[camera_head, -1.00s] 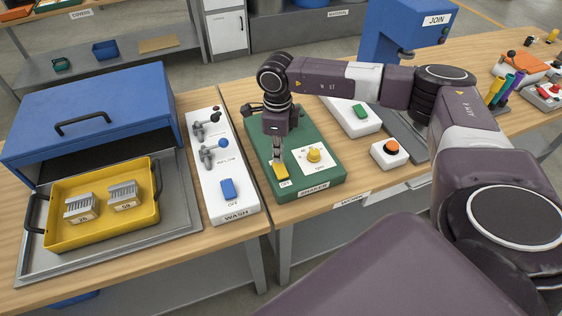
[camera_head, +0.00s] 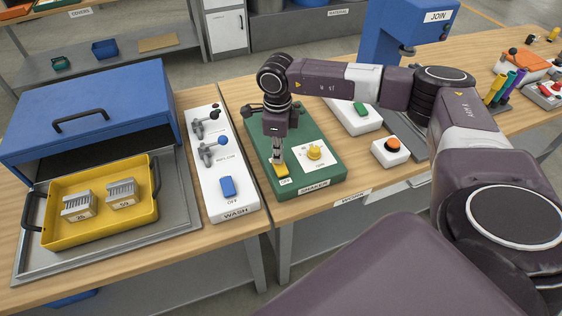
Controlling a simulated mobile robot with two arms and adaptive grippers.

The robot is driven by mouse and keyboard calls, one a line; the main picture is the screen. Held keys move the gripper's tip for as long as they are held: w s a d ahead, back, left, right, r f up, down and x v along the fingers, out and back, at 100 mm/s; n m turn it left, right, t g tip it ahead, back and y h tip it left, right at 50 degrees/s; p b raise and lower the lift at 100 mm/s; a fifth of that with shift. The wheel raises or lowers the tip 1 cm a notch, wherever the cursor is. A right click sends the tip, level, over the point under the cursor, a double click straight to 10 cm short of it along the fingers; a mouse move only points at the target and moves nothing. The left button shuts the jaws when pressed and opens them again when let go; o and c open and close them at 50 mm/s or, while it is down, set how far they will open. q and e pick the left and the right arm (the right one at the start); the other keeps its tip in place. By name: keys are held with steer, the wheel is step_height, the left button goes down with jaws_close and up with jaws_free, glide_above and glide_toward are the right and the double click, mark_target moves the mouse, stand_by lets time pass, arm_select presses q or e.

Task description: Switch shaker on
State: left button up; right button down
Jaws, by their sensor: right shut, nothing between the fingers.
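The shaker panel (camera_head: 318,178) is a green box marked SHAKER on the wooden bench. It has a yellow rocker switch (camera_head: 283,171) with an OFF label in front of it, and a yellow knob (camera_head: 314,152) on a white plate to the right. My right gripper (camera_head: 277,159) points down over the rocker switch. Its fingers are shut with nothing between them, and their tips are at or just above the far end of the switch, partly hiding it. I cannot tell whether they touch. My left gripper is not in view.
The white WASH panel (camera_head: 231,201) with levers and a blue switch stands to the left. A yellow tray (camera_head: 100,235) with two grey parts sits before the blue-hooded machine (camera_head: 90,105). A white box with an orange button (camera_head: 391,146) stands to the right.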

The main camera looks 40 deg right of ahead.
steer(key=shift+f, duration=0.3)
steer(key=shift+r+p, duration=2)
steer(key=shift+r, duration=1.6)
steer(key=shift+f, duration=0.1)
